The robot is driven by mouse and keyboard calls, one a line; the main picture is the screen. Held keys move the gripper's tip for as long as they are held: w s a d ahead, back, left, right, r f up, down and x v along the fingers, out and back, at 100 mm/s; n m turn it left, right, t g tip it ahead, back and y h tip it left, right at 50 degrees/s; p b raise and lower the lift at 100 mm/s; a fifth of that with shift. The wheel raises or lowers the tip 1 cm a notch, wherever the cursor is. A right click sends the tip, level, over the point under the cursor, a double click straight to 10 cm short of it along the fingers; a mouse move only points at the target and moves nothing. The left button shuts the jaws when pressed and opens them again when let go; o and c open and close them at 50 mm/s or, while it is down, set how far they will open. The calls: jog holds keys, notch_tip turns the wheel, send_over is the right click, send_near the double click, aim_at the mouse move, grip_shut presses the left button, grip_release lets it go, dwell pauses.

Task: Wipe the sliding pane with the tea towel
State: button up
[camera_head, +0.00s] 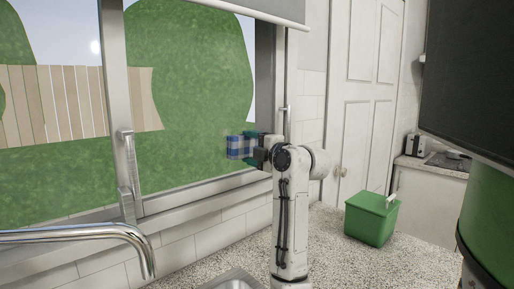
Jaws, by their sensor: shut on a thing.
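The sliding pane (190,90) is in a grey window frame, with a green garden and a fence seen through it. My gripper (258,150) is at the pane's lower right part. It is shut on the tea towel (238,147), a blue and white checked cloth. The towel is at or close to the glass; I cannot tell whether it touches. The jaws are partly hidden by the cloth and the wrist.
A chrome tap (120,232) stands at the lower left, over a sink (238,284). A green bin with a lid (371,218) sits on the speckled worktop (340,262). A dark panel (470,85) fills the upper right. A blind (265,10) hangs above the pane.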

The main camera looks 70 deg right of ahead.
aim_at(239, 142)
jog(key=shift+w+a, duration=0.4)
jog(key=shift+a, duration=0.3)
jog(key=shift+w+a, duration=0.35)
jog(key=shift+a, duration=0.3)
jog(key=shift+w+a, duration=0.4)
jog(key=shift+a, duration=0.3)
jog(key=shift+w+a, duration=0.6)
jog(key=shift+a, duration=0.2)
jog(key=shift+w+a, duration=0.55)
jog(key=shift+a, duration=0.25)
jog(key=shift+a+r+p, duration=0.1)
jog(key=shift+r+p, duration=0.9)
jog(key=shift+p, duration=0.05)
jog(key=shift+s+d, duration=0.4)
jog(key=shift+d, duration=0.3)
jog(key=shift+s+d, duration=0.45)
jog(key=shift+d, duration=0.25)
jog(key=shift+s+d, duration=0.4)
jog(key=shift+d, duration=0.3)
jog(key=s+d, duration=0.4)
jog(key=d, duration=0.2)
jog(key=shift+b, duration=0.4)
jog(key=shift+w+d, duration=0.1)
jog(key=shift+w, duration=0.1)
